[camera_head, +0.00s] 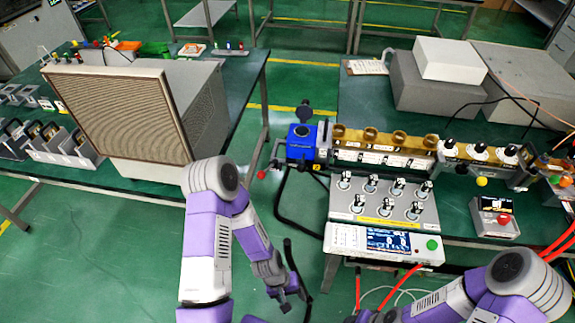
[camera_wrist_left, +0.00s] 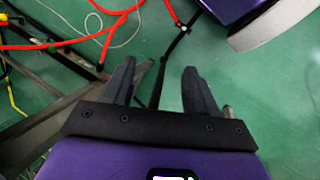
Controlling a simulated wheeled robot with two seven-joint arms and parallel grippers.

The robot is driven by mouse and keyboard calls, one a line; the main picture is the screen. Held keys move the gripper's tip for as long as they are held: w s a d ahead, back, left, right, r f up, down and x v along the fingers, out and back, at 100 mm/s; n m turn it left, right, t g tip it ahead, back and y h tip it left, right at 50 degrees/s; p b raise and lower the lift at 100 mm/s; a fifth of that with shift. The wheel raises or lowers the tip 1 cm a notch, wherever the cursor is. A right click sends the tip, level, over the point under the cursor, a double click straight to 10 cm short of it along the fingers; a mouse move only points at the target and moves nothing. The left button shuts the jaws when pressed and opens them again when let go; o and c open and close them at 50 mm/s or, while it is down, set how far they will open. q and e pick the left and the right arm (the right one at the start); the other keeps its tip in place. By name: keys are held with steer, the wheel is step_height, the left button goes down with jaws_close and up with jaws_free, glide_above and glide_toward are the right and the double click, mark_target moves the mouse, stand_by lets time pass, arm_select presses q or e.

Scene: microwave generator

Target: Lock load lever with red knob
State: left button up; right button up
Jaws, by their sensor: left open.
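The small red knob (camera_head: 262,175) sits at the end of a short lever on the left side of the blue unit (camera_head: 301,143), at the left end of the brass waveguide assembly. It stands out over the gap between the two tables. My left gripper (camera_head: 286,299) is open and empty, low in the head view, well below the knob and apart from it. In the left wrist view my open fingers (camera_wrist_left: 160,68) point over the green floor with nothing between them. The knob is not visible in that view. My right arm reaches in at lower right; its fingers cannot be made out.
A switch panel (camera_head: 384,201) and a white instrument with a screen (camera_head: 384,243) stand in front of the waveguide (camera_head: 385,145). A large mesh-fronted box (camera_head: 125,115) is on the left table. Red cables (camera_wrist_left: 75,42) hang near my left gripper. Floor between the tables is mostly clear.

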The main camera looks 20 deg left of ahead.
arm_select(q)
steer(key=w+a+r+n+t+h+p, duration=0.25)
steer(key=w+a+r+n, duration=0.2)
steer(key=w+n, duration=0.25)
steer(key=w+a+r+n+t+h+p, duration=0.1)
steer(key=w+a+r+n+t+h, duration=0.15)
steer(key=w+a+r+n, duration=0.3)
steer(key=w+a+r+n+t+h+p, duration=0.1)
steer(key=w+a+r+n+t, duration=0.4)
steer(key=a+r, duration=0.3)
steer(key=w+a+r+n+t+p, duration=0.1)
steer(key=w+a+r+n+t, duration=0.35)
steer(key=w+a+r, duration=0.35)
steer(key=b, duration=0.2)
glide_toward(264, 173)
steer(key=w+d+f, duration=0.1)
steer(key=w+d, duration=0.1)
steer(key=w, duration=0.1)
steer(key=shift+m+t, duration=0.25)
steer(key=shift+m, duration=0.15)
steer(key=x, duration=0.6)
steer(key=shift+w+a+f+b, duration=0.1)
steer(key=shift+w+f+b, duration=0.05)
steer(key=shift+f+b, duration=0.15)
steer(key=shift+w+d+r, duration=0.15)
steer(key=shift+w+d, duration=0.25)
steer(key=shift+w, duration=0.2)
jaws_close()
